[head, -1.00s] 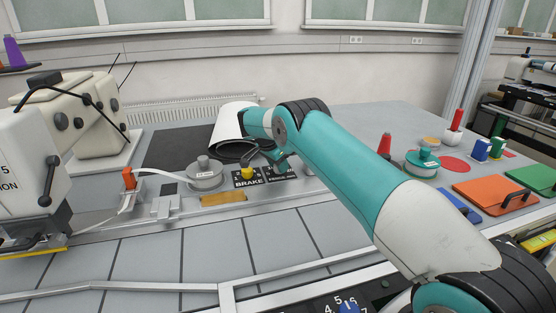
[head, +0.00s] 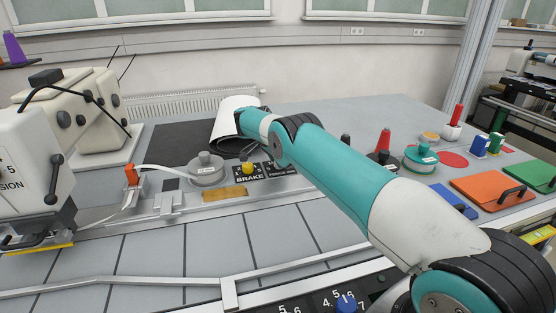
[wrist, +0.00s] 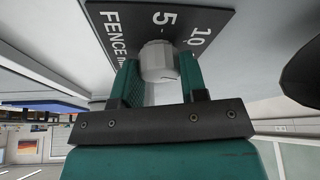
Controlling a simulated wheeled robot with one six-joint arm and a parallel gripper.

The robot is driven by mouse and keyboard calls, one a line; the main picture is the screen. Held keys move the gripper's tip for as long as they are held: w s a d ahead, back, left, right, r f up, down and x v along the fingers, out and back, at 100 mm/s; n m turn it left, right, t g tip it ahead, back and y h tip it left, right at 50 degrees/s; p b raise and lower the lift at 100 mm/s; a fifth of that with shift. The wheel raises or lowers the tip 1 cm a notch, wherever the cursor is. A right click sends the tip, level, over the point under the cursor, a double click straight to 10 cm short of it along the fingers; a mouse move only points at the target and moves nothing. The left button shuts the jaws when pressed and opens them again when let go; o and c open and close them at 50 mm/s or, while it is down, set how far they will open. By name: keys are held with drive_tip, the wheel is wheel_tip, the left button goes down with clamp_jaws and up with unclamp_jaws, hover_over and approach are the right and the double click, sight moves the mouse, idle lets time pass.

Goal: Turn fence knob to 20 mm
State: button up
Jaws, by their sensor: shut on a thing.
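The fence knob (wrist: 158,62) is a pale grey knob on a black plate (wrist: 135,24). The plate carries the white words "FENCE m…", cut off by my gripper, and the marks 5 and 10. No 20 mark shows. My gripper (wrist: 158,80) has its two teal fingers on either side of the knob, shut on it. I cannot tell which mark the knob points to. In the head view my arm (head: 335,165) reaches forward, and the gripper and fence knob are hidden there.
The head view shows a yellow brake knob (head: 248,168), a grey lidded disc (head: 206,170) and a white roll (head: 230,118) near my arm's end. A red spool (head: 384,141), a teal round pot (head: 421,158) and an orange panel (head: 487,188) stand to the right.

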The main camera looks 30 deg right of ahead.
drive_tip(key=o, duration=0.9)
drive_tip(key=shift+a, duration=0.1)
drive_tip(key=p+v, duration=1.2)
drive_tip(key=v, duration=0.5)
drive_tip(key=shift+r, duration=0.15)
drive_tip(key=shift+a, duration=0.1)
